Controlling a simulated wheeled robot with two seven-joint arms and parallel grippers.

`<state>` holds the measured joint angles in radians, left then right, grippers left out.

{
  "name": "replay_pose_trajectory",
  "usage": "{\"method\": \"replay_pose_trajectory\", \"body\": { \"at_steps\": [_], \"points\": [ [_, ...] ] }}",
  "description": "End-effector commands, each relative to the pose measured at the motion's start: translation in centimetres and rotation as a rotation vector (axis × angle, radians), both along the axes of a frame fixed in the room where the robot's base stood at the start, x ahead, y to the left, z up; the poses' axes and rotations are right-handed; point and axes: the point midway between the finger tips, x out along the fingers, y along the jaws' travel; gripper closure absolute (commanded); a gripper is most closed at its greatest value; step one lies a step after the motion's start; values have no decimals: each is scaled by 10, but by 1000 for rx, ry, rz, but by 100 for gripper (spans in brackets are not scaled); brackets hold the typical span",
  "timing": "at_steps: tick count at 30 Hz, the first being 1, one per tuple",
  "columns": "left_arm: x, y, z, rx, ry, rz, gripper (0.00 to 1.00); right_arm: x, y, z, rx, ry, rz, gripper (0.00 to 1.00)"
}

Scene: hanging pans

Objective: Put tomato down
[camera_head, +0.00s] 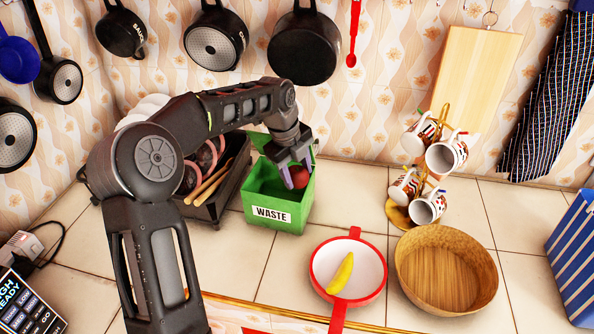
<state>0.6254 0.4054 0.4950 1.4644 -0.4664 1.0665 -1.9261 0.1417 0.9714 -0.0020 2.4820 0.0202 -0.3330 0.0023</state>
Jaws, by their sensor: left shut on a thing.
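The tomato (299,177) is red and shows between the fingers of my left gripper (296,176). The gripper points down and is shut on the tomato, inside the opening of the green waste box (272,216). The tomato is partly hidden by the fingers, and I cannot tell whether it touches the box floor. The box has a white label reading WASTE, and its lid stands open at the back. My right gripper is not in view.
A white pan with red handles (322,269) holds a yellow banana (341,273). A wooden bowl (428,290) stands to its right. A mug rack (413,218) stands behind the bowl. A dark dish rack (229,195) is left of the box. Pans hang on the wall.

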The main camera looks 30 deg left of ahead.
Motion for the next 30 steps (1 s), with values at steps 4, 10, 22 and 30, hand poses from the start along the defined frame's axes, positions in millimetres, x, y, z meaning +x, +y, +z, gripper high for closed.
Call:
{"method": "replay_pose_trajectory", "body": {
  "at_steps": [4, 10, 22, 30],
  "points": [
    [0, 0, -5, 0, 0, 0, 96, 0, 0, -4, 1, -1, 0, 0],
    [0, 0, -11, 0, 0, 0, 96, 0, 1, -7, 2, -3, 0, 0],
    [0, 0, -12, -1, 1, 1, 42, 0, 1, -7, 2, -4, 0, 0],
    [0, 0, -4, 0, 0, 1, 42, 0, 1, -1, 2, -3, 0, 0]
  ]
}}
